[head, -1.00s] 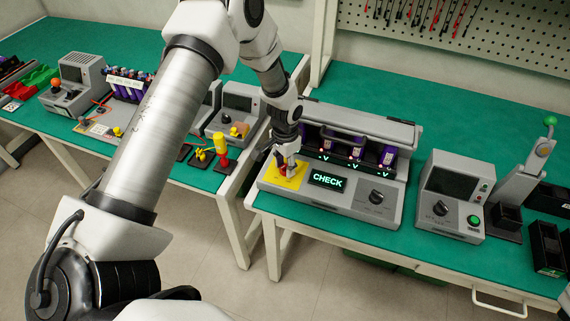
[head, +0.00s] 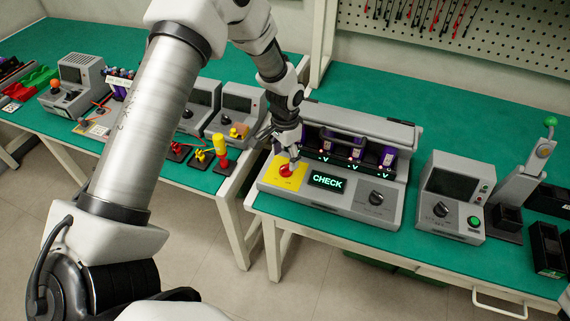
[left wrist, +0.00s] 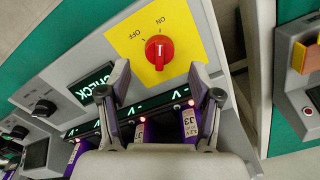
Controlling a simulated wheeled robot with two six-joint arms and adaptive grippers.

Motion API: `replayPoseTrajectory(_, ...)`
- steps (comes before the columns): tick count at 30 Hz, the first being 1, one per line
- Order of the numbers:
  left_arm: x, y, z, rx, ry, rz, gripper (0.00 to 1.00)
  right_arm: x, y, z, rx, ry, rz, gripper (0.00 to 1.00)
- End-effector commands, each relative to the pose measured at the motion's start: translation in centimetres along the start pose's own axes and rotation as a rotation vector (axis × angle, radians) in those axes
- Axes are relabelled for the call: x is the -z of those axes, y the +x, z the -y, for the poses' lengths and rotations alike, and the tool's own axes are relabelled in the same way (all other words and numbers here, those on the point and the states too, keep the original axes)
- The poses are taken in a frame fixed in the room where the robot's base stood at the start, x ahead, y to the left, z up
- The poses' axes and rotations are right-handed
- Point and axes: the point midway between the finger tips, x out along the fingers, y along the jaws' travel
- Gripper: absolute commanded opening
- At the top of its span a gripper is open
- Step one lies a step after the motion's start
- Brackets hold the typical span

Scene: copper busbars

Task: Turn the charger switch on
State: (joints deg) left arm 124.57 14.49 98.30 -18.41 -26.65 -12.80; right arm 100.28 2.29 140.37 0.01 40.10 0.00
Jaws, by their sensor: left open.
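The charger (head: 330,205) is a grey console on the green bench with a lit "CHECK" display (head: 327,182). Its switch is a red knob (head: 286,171) on a yellow plate (head: 294,184); it also shows in the left wrist view (left wrist: 159,50). There the knob's pale mark lines up roughly with the ON label, with OFF to its left. My left gripper (head: 290,153) is open and empty, just above and behind the knob, apart from it. In the left wrist view its fingers (left wrist: 160,85) are spread below the knob.
Purple batteries (head: 388,156) sit in the charger's bays, with lit "-V" readouts. A black dial (head: 376,198) is on the charger's right.

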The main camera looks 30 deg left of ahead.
Motion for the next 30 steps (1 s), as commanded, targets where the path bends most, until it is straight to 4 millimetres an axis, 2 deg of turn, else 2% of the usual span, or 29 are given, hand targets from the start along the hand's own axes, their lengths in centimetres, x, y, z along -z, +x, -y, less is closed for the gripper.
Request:
replayPoseTrajectory(3,0.1,-3.4,0.0,0.001,0.000,-0.004,0.64,0.0,0.0,0.0,0.000,0.000,0.000,0.00)
replayPoseTrajectory(6,0.1,-5.5,0.0,0.001,0.000,-0.002,0.64,0.0,0.0,0.0,0.000,0.000,0.000,0.00)
replayPoseTrajectory(11,0.0,-7.3,0.0,0.000,0.001,0.001,0.64,0.0,0.0,0.0,0.000,0.000,0.000,0.00)
replayPoseTrajectory(26,0.0,-7.4,0.0,-0.001,0.001,0.003,0.64,0.0,0.0,0.0,0.000,0.000,0.000,0.00)
replayPoseTrajectory(28,-0.3,-6.8,-0.1,-0.004,0.001,0.015,0.64,0.0,0.0,0.0,0.000,0.000,0.000,0.00)
replayPoseTrajectory(30,-1.1,-4.8,-0.6,-0.012,0.007,0.057,0.64,0.0,0.1,0.0,0.000,0.000,0.000,0.00)
